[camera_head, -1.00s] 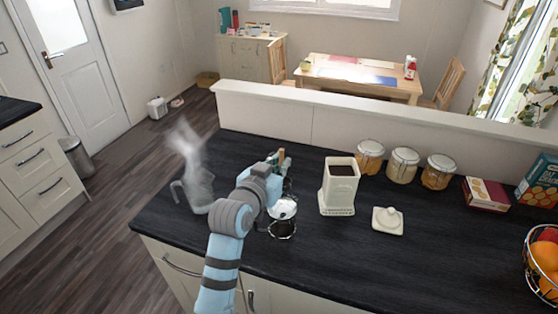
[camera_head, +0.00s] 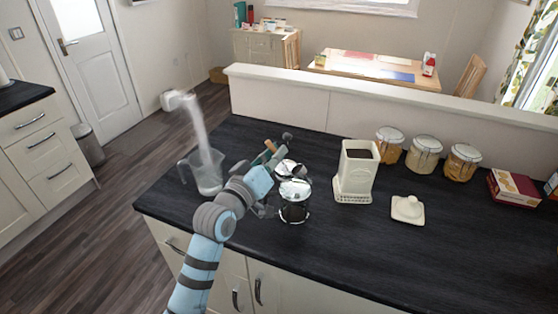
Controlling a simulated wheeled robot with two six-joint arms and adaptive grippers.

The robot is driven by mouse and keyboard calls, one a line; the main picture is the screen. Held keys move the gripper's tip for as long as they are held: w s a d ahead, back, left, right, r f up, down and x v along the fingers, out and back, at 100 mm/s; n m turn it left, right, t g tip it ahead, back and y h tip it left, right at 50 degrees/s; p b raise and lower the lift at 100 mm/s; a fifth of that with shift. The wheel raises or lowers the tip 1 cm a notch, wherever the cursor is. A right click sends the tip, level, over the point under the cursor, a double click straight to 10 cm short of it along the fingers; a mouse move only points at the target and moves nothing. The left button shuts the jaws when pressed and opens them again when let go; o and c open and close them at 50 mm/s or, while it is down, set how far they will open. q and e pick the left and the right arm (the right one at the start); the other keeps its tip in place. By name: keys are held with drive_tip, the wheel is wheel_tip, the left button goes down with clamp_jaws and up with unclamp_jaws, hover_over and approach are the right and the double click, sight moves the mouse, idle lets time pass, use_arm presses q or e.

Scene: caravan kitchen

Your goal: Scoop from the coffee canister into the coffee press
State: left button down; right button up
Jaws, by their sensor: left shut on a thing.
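The cream coffee canister (camera_head: 354,184) stands open and upright on the dark worktop, with dark coffee showing inside. Its cream lid (camera_head: 408,209) lies flat to its right. The coffee press (camera_head: 295,202), of glass and metal with dark contents low down, stands left of the canister. My left gripper (camera_head: 267,153) is just left of and behind the press, partly hidden by its own wrist. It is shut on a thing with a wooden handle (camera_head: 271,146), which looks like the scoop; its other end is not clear. My right gripper is not in view.
A clear jug (camera_head: 205,174) with vapour above it stands left of my arm. Several lidded glass jars (camera_head: 424,155) and a red box (camera_head: 514,187) line the back right. A low white wall (camera_head: 380,112) bounds the worktop behind. The front right is clear.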

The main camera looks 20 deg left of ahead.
use_arm(q)
wheel_tip(320, 180, down, 6)
drive_tip(key=a+n+t+y+b, duration=0.1)
drive_tip(key=a+n+t+b, duration=0.1)
drive_tip(key=n, duration=0.8)
drive_tip(key=t+b, duration=0.1)
drive_tip(key=b, duration=0.1)
drive_tip(key=shift+s+y+b, duration=0.15)
drive_tip(key=shift+y+b, duration=0.15)
drive_tip(key=shift+b, duration=0.1)
